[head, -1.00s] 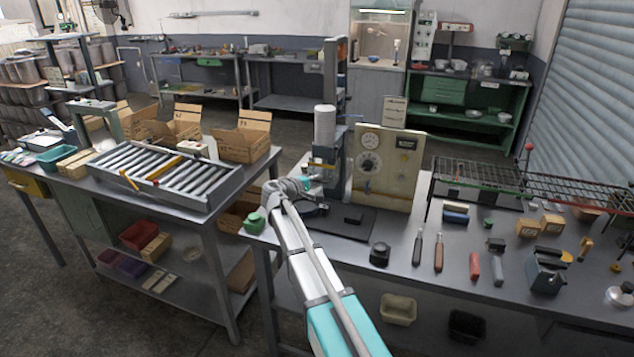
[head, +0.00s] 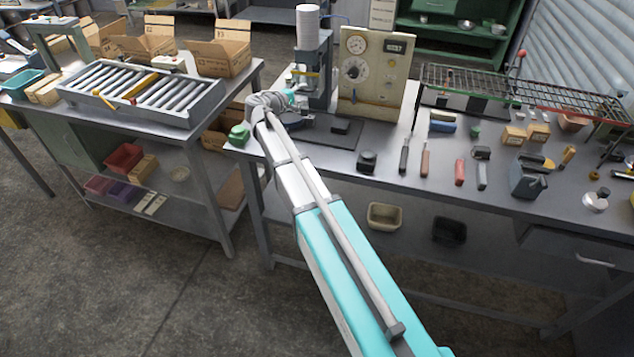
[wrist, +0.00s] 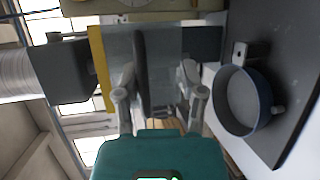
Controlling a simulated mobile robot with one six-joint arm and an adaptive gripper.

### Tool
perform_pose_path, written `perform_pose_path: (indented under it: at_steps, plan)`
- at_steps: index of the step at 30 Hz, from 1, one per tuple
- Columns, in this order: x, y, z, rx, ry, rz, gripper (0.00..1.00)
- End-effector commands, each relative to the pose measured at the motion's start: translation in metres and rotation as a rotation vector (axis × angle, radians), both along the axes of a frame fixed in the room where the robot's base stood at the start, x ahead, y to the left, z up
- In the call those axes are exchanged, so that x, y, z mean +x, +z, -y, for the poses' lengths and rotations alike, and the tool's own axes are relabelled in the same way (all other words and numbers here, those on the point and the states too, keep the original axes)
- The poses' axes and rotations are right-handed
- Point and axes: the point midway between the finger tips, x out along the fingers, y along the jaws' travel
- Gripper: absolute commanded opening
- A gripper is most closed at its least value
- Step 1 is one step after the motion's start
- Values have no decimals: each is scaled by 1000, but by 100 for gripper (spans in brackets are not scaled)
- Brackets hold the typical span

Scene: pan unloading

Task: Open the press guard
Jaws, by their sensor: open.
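The press (head: 314,75) stands at the left end of the workbench, with a white cylinder on top. Its guard is a clear panel with a yellow edge; it shows in the wrist view (wrist: 98,65) and as a small yellow strip in the head view (head: 305,73). My gripper (wrist: 158,92) is open in front of the guard. A dark upright bar (wrist: 142,65), perhaps the guard's handle, shows between its fingers; I cannot tell whether they touch it. A dark blue pan (wrist: 244,102) sits beside the gripper, on the right in the wrist view. My arm partly hides the press front.
A beige control panel (head: 372,75) stands right of the press. A black knob-like object (head: 367,162), screwdriver-like tools (head: 425,158) and a wire rack (head: 470,82) are on the bench. A roller conveyor table (head: 145,95) stands to the left. A green object (head: 239,133) lies near my wrist.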

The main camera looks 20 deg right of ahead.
Motion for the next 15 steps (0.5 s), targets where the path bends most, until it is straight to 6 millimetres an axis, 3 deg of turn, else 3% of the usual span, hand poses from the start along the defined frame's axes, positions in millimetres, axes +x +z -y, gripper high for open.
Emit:
perform_pose_path:
  at_steps: [15]
  plan:
    - [-1, -48, 0, 2, 0, 0, 48]
